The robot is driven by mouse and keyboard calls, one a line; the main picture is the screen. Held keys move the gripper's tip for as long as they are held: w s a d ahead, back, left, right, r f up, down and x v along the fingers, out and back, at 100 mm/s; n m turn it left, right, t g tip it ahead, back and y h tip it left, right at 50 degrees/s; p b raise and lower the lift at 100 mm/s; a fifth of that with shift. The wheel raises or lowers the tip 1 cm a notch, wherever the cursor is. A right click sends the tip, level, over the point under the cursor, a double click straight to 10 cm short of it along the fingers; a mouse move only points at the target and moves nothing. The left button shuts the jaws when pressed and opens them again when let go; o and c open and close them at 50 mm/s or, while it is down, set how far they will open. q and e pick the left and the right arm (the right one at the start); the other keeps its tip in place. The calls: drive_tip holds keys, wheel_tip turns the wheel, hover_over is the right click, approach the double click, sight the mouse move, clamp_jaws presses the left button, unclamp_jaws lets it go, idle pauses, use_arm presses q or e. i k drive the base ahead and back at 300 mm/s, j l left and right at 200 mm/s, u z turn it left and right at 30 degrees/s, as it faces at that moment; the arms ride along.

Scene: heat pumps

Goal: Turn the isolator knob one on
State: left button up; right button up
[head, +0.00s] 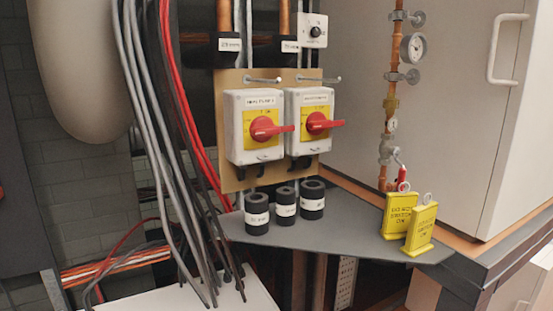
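Two white isolator boxes with yellow plates are fixed side by side on a tan backboard (228,180) in the head view. The left isolator box (238,146) has a red knob (264,128) whose handle points right, about level. The right isolator box (297,142) has a like red knob (318,123), its handle also pointing right. The labels above the knobs are too small to read surely, so I cannot tell by label which is number one. Neither of my grippers is in view, and nothing touches the knobs.
Two yellow warning tags (397,214) (421,229) stand on the grey shelf (345,232), right of the boxes. Several black labelled cylinders (285,202) stand below the boxes. Grey, black and red cables (150,120) hang at left. A copper pipe with a gauge (413,48) runs at right.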

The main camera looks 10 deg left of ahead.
sight(262, 129)
drive_tip(key=l+u, duration=0.15)
drive_tip(key=l, duration=0.3)
drive_tip(key=k+l+u, duration=0.15)
drive_tip(key=l, duration=0.25)
drive_tip(key=l+u, duration=0.15)
drive_tip(key=l, duration=0.3)
drive_tip(key=k+l+u, duration=0.15)
drive_tip(key=l, duration=0.25)
drive_tip(key=k+l+u, duration=0.15)
drive_tip(key=l, duration=0.25)
